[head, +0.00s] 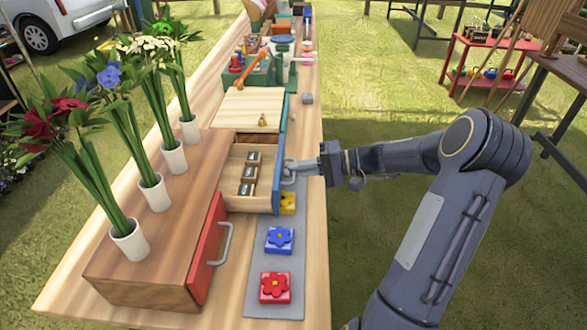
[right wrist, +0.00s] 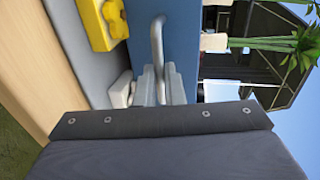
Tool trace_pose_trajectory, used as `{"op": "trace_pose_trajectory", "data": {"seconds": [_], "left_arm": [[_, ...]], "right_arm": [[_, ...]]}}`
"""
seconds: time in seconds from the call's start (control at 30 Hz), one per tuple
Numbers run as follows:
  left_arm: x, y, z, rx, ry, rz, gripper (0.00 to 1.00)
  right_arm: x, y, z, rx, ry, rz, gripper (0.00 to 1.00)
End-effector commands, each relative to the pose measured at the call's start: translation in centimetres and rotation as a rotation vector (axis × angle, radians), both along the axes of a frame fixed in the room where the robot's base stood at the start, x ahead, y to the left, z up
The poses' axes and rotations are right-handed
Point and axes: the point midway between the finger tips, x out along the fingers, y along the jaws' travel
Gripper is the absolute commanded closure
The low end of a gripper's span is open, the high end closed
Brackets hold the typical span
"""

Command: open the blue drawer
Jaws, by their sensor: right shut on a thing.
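The blue drawer (head: 279,155) stands pulled out of the wooden cabinet (head: 150,262) in the head view, with its blue front toward the right. Several small dark-topped wooden blocks (head: 249,173) lie inside it. My right gripper (head: 292,172) is shut on the drawer's grey handle. In the right wrist view the fingers (right wrist: 158,85) close around the handle (right wrist: 157,38) on the blue front (right wrist: 183,50). My left gripper is not in view.
A red drawer (head: 207,250) with a grey handle is in the cabinet's near part. A grey mat (head: 262,300) beside the cabinet holds red, blue (head: 279,239) and yellow flower blocks. Several white vases (head: 129,241) with flowers stand on top. Tools and boxes crowd the table's far end.

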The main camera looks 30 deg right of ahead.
Motion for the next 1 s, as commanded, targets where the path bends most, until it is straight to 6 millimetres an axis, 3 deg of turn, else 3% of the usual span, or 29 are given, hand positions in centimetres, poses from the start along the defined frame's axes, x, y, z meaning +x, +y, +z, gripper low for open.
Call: {"op": "trace_pose_trajectory", "data": {"seconds": [0.07,0.1,0.27,0.57,1.0], "left_arm": [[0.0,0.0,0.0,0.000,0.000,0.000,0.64],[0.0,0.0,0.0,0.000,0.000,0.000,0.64],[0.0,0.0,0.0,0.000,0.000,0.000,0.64],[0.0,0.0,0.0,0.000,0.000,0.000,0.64],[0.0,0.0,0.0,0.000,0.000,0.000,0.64]], "right_arm": [[0.0,0.0,0.0,-0.001,0.000,-0.001,1.00],[0.0,0.0,0.0,-0.001,0.000,-0.001,0.89],[0.0,0.0,0.0,0.000,0.000,0.000,0.69],[-0.1,-0.2,0.0,0.000,0.000,-0.001,0.69],[-3.9,-5.3,1.4,-0.002,-0.001,-0.003,0.69]]}}
